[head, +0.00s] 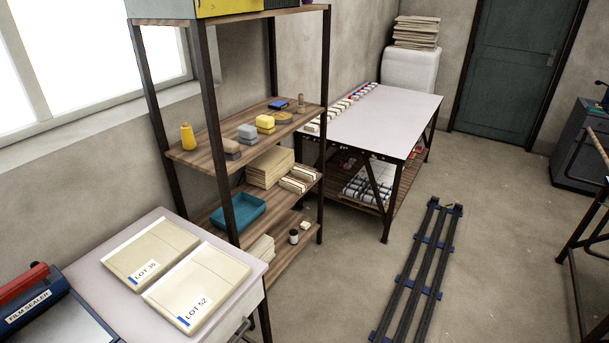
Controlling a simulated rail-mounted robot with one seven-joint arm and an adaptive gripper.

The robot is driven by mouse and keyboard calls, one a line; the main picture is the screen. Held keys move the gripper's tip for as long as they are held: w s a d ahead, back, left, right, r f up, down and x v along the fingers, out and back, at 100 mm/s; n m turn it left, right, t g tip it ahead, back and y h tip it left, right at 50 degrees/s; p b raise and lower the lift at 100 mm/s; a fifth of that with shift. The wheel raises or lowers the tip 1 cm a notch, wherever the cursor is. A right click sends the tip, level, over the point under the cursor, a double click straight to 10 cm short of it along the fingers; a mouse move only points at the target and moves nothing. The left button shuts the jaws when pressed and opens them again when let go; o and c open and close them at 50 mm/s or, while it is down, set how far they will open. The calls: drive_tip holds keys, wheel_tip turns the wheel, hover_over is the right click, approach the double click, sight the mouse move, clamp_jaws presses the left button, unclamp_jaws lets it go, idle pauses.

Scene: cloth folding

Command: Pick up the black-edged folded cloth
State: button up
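My gripper does not show in the head view. Small folded cream cloths with dark edge bands (293,184) lie on the middle-lower board of the shelf; whether the bands are black or dark brown is too small to tell. A row of small folded cloths (345,102) with red, blue and dark edges runs along the left edge of the white-topped table (385,120). More folded cloths with dark and coloured stripes (368,185) lie on that table's lower board, partly hidden by its legs.
The shelf (184,155) also holds a yellow cone, stacked blocks and a teal tray (238,212). Two packets marked LOT (196,287) lie on the near bench beside a film sealer (35,300). Dark rails (420,270) run along the open floor. A dark cabinet (580,150) stands at right.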

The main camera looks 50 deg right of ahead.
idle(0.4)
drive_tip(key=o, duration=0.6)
